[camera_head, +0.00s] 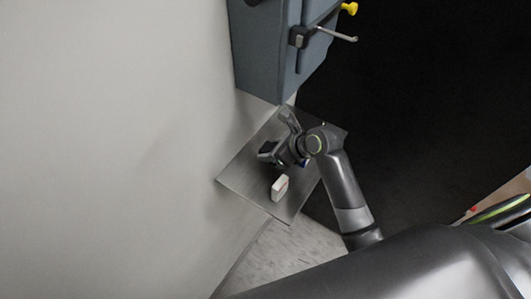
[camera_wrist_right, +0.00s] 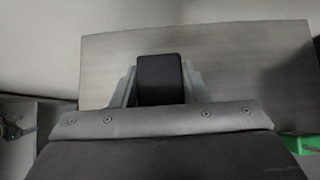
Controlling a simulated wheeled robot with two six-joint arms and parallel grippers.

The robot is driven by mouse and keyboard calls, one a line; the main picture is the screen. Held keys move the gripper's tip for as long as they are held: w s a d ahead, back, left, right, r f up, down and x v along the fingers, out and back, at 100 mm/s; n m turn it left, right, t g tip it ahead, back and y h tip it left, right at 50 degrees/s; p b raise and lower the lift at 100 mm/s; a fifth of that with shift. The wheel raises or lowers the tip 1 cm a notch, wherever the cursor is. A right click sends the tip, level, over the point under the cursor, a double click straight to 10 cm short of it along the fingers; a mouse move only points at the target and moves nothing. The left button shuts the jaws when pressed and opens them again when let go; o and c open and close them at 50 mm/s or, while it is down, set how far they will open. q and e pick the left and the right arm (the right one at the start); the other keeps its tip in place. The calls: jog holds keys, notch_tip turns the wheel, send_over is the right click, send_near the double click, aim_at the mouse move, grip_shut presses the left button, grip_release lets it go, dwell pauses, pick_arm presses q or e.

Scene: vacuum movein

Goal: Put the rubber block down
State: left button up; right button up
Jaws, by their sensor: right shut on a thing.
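The rubber block is a black block (camera_wrist_right: 160,78) in the middle of the right wrist view, pinched between the two grey fingers of my right gripper (camera_wrist_right: 160,88). In the head view my right gripper (camera_head: 270,153) is over the metal plate (camera_head: 245,179), with a dark block end (camera_head: 267,148) showing at its tip. I cannot tell whether the block touches the plate. The lower part of the block is hidden behind the gripper body in the wrist view. My left gripper is not in view.
A blue-grey cabinet (camera_head: 262,50) with a handle and a yellow knob is behind the plate. A pale wall (camera_head: 110,140) runs along the left. The plate's left part is bare.

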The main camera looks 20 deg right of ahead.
jog(key=s+d+b, duration=0.2)
jog(key=s+d, duration=0.8)
jog(key=s, duration=0.3)
jog(key=shift+b, duration=0.35)
